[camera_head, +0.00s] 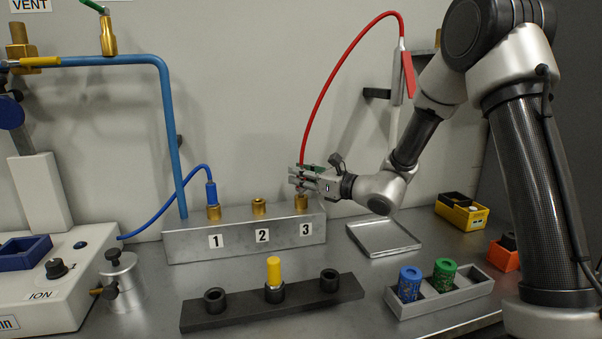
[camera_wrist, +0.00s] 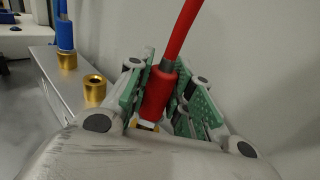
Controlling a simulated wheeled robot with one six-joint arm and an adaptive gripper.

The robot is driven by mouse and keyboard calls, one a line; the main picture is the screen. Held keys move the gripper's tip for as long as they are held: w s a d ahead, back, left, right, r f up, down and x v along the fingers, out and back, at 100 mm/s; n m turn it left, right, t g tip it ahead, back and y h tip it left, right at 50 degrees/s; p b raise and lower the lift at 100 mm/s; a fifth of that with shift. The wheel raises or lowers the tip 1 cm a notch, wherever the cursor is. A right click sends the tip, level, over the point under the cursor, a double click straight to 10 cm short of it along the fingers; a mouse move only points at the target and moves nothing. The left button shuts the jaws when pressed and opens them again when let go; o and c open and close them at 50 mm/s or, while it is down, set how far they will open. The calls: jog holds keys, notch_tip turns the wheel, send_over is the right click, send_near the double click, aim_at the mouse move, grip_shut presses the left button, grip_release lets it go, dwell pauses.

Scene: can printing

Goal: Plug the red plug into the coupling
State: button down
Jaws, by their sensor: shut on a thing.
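My gripper (camera_head: 305,179) is shut on the red plug, which shows between the green finger pads in the wrist view (camera_wrist: 159,92). A red hose (camera_head: 336,75) runs up from the plug to a red-handled holder on the wall. The gripper is at brass coupling 3 (camera_head: 302,202) on the grey block (camera_head: 240,240). The plug is directly above this coupling, and a bit of brass shows under it in the wrist view. I cannot tell how far in the plug sits. Coupling 2 (camera_head: 259,207) is empty. A blue plug (camera_head: 211,194) sits in coupling 1 (camera_head: 213,212).
A black rack (camera_head: 240,313) with a yellow-topped piece stands in front of the block. An empty metal tray (camera_head: 385,240) lies right of the block. A white machine (camera_head: 50,290) stands left.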

jog(key=shift+f, duration=0.85)
jog(key=c, duration=1.2)
grip_release()
jog(key=v, duration=1.2)
